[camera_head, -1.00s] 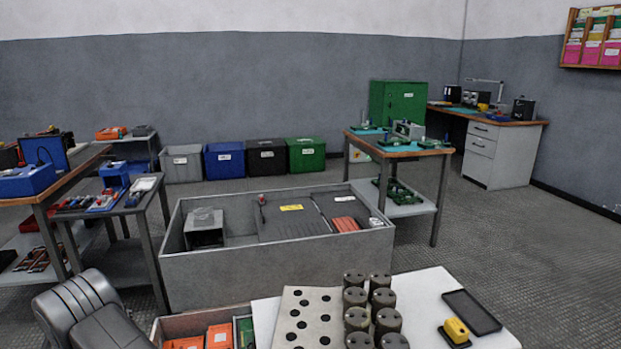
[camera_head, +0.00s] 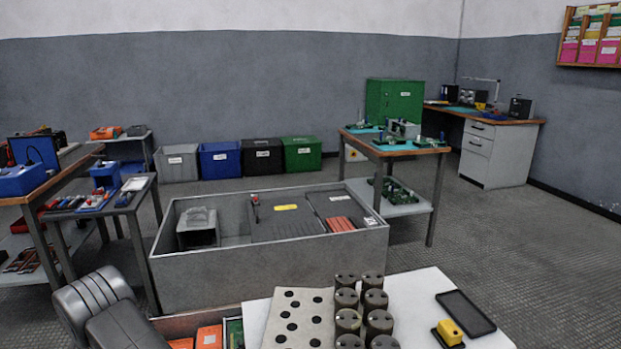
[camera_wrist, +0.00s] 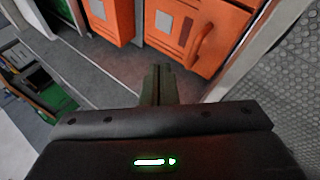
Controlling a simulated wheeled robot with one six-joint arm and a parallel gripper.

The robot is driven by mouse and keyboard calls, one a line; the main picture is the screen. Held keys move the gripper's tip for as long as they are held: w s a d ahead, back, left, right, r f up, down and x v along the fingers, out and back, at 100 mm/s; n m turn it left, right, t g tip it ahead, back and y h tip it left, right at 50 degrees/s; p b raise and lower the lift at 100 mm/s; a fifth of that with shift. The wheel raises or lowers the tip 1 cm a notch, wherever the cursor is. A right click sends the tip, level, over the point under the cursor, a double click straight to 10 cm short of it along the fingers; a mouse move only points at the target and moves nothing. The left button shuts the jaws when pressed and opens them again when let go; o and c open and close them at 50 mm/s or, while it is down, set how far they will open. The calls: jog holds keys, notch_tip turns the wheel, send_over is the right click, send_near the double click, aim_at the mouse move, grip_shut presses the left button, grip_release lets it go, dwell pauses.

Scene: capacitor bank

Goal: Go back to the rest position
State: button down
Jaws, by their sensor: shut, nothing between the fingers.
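My gripper (camera_wrist: 158,85) shows in the wrist view with its fingers together and nothing between them. Below it in that view are orange boxes (camera_wrist: 205,30), one with a handle, inside a grey-walled bin. A green board (camera_wrist: 50,90) shows at the left of that view. In the head view my arm shows at the lower left, and my gripper is out of the picture there.
A white table (camera_head: 415,285) at the front holds several dark capacitors (camera_head: 348,320), a holed sheet (camera_head: 298,315), a black tray (camera_head: 466,312) and a yellow block (camera_head: 449,331). A large grey cabinet (camera_head: 260,275) lies behind. Floor at the right is clear.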

jog(key=w+d+r+y+p, duration=0.1)
jog(key=d+y+p, duration=0.1)
jog(key=d+p, duration=0.1)
jog(key=w+d+r+m+g+y+p, duration=0.1)
jog(key=d+y+p, duration=0.1)
jog(key=d+p, duration=0.2)
jog(key=w+d+r+g+y+p, duration=0.1)
jog(key=d+r+y+p, duration=0.1)
jog(key=d, duration=0.3)
jog(key=shift+d+m+y+p, duration=0.15)
jog(key=shift+m+y+p, duration=0.15)
jog(key=shift+y+p, duration=0.3)
jog(key=d+y+b, duration=0.1)
jog(key=b, duration=0.1)
jog(key=d+f+y+b, duration=0.1)
jog(key=b, duration=0.2)
jog(key=w+d+f+g+y+b, duration=0.1)
jog(key=d+b, duration=0.1)
jog(key=shift+m, duration=0.4)
jog(key=shift+w+d+y+b, duration=0.15)
jog(key=shift+d+y+b, duration=0.25)
jog(key=shift+b, duration=0.6)
